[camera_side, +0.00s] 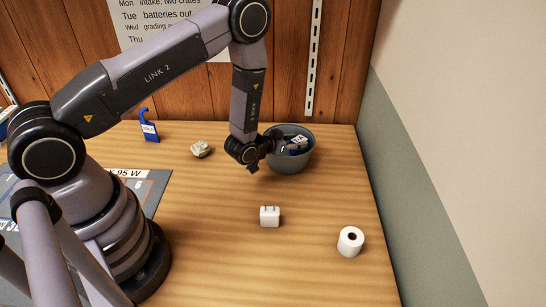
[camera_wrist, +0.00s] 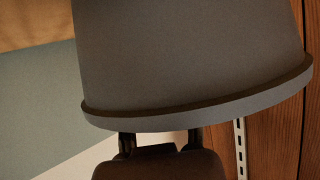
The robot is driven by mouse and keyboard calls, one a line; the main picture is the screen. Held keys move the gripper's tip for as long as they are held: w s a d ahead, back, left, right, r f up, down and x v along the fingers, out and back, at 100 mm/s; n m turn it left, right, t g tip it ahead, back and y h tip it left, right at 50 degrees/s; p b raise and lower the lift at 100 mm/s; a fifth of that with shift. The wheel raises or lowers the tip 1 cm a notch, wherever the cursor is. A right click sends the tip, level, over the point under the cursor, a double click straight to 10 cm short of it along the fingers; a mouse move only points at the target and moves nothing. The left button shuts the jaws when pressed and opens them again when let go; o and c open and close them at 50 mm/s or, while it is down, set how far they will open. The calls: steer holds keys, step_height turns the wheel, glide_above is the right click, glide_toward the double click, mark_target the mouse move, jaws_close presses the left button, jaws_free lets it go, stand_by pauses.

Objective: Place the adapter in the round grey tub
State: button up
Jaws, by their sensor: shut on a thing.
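The round grey tub (camera_side: 290,164) stands at the back right of the table. My gripper (camera_side: 291,147) reaches over its near-left rim in the side view. It is shut on a small white block with dark marks (camera_side: 299,141), which looks like the adapter, at the tub's mouth. Whether the block touches the tub floor cannot be told. In the wrist view the tub (camera_wrist: 190,55) fills most of the picture, and its rim hides my fingertips and what they hold.
A white two-pronged plug (camera_side: 270,217) stands mid-table. A white roll (camera_side: 350,241) is at the front right. A crumpled pale lump (camera_side: 200,149) and a blue tagged stand (camera_side: 150,129) are at the back left. A grey mat (camera_side: 153,190) lies by my base. The front middle is clear.

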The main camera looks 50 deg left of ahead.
steer(key=o, duration=1.1)
steer(key=shift+c, duration=0.2)
